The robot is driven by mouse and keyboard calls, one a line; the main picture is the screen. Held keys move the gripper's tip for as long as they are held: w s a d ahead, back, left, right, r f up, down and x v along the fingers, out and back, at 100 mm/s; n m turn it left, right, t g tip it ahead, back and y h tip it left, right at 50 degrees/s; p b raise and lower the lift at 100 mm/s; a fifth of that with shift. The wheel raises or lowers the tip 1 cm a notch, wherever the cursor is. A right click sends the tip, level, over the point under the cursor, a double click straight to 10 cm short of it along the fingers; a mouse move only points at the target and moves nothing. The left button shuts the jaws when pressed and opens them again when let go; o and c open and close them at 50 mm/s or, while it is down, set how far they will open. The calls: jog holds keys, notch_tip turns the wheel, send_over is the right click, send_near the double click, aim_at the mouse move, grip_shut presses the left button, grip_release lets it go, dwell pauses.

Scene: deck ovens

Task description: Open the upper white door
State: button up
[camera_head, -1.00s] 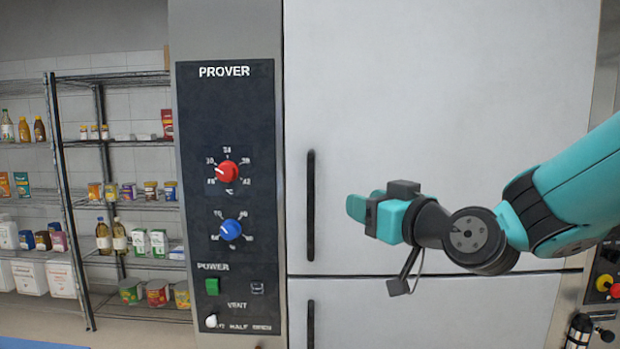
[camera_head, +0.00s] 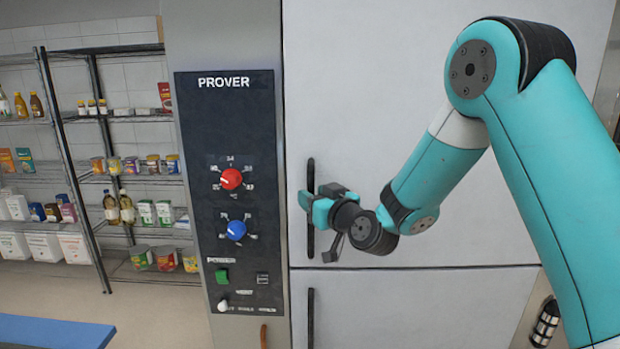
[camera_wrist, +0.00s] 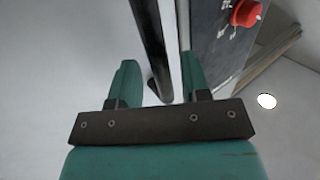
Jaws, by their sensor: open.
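The upper white door (camera_head: 370,80) of the prover is closed, with a black vertical bar handle (camera_head: 311,172) near its left edge. My gripper (camera_head: 306,200) is at the lower half of this handle in the head view. In the wrist view the handle (camera_wrist: 150,40) runs between the two teal fingers of my gripper (camera_wrist: 160,80), with a gap on each side. The jaws are open and do not clasp the bar. Part of the handle is hidden behind the fingers in the head view.
The dark control panel (camera_head: 233,130) with a red knob (camera_head: 231,179) and a blue knob (camera_head: 236,230) is just left of the door. The lower white door (camera_head: 400,305) has its own handle (camera_head: 310,318) below. Stocked wire shelves (camera_head: 118,119) stand at the far left.

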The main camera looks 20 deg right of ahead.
jog(key=shift+p+x, duration=0.3)
jog(key=shift+x, duration=0.6)
grip_shut()
